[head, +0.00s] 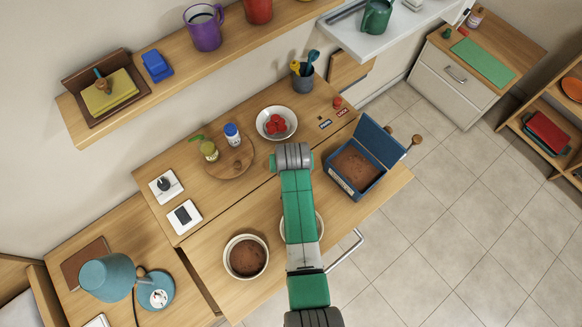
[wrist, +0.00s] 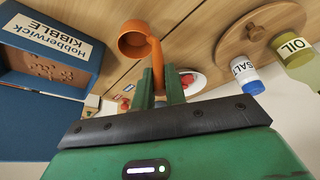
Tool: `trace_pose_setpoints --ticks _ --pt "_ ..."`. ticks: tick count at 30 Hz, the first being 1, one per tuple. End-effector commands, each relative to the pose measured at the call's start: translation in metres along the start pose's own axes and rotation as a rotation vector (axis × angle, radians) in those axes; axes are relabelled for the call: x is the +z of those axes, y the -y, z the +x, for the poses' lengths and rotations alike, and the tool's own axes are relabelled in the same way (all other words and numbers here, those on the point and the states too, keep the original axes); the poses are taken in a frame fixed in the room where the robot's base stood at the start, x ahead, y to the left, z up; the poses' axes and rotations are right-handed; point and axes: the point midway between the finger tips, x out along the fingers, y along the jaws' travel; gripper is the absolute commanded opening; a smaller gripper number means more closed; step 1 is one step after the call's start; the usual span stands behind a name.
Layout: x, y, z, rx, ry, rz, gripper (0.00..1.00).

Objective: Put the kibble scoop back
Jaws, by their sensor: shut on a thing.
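In the wrist view an orange scoop (wrist: 137,42) with a round cup is held by its handle between the green fingers of my gripper (wrist: 161,88). The cup sticks out beyond the fingertips, clear of the blue kibble box (wrist: 88,50), which is at the left edge of that view. In the head view the box (head: 333,172) stands open at the right of the counter, with brown kibble inside and its blue lid (head: 380,138) raised. My arm hides the gripper and scoop in the head view.
A bowl of brown kibble (head: 246,257) stands at the front. Another pale bowl (head: 320,224) is partly hidden by my arm. A bowl with red food (head: 276,123), a round board (head: 232,165) with jars, and a utensil cup (head: 303,82) stand further back.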

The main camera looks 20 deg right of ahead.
Motion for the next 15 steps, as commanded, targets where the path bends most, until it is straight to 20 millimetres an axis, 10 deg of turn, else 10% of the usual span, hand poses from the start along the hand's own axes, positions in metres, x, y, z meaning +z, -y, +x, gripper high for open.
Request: trace_pose_setpoints --ticks 15 --pt "0.013 0.000 0.031 0.000 0.002 0.000 0.00"
